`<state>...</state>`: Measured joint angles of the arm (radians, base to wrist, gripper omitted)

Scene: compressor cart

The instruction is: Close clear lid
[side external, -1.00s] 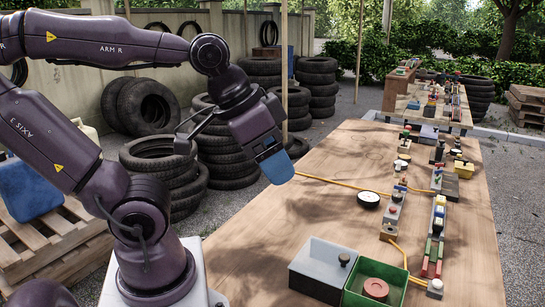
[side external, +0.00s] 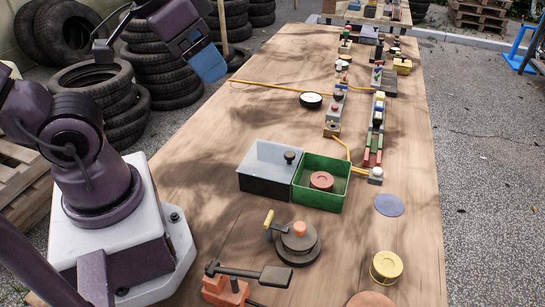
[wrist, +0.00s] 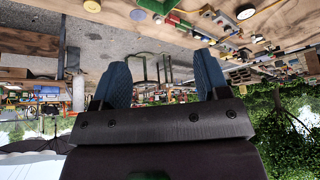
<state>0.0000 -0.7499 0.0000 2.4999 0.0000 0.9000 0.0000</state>
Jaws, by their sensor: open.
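My gripper (side external: 209,64) is at the upper left in the side view, raised by the table's left edge. In the wrist view its two blue fingers stand wide apart with nothing between them (wrist: 161,75). I cannot pick out a clear lid with certainty. A pale grey-and-black box (side external: 264,178) stands mid-table with a black knob (side external: 290,156) at its right; whether its pale top is a lid or an open inside is unclear. Beside it, a green open box (side external: 318,199) holds a red disc (side external: 321,181). My gripper is well apart from both boxes.
A yellow cord (side external: 268,87) crosses the table (side external: 215,145). Rows of small blocks and switches (side external: 376,125) run along the right. A round device with a yellow handle (side external: 298,243), a red tool (side external: 226,288) and a yellow round container (side external: 386,266) stand in front. Tyres (side external: 155,65) are stacked left.

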